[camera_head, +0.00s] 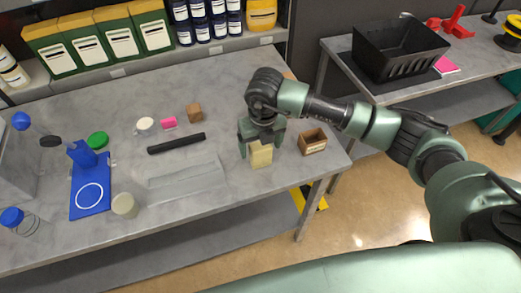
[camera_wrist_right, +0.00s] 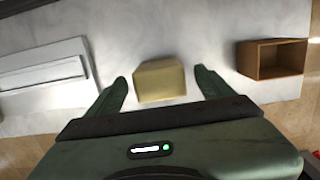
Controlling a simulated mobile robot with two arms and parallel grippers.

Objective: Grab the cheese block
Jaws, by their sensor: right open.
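The cheese block (camera_head: 261,156) is a pale yellow block on the grey table near its front right edge. In the right wrist view the cheese block (camera_wrist_right: 160,81) lies between the two fingertips of my right gripper (camera_wrist_right: 161,82), with a gap on each side. My right gripper (camera_head: 258,146) is open, reaching down close behind and around the block in the head view. My left gripper does not show.
A small open wooden box (camera_head: 313,142) stands just right of the block. A black bar (camera_head: 176,143), a clear tray (camera_head: 185,181), a brown cube (camera_head: 194,112) and a blue stand (camera_head: 90,185) lie to the left. A black crate (camera_head: 398,49) sits on another table.

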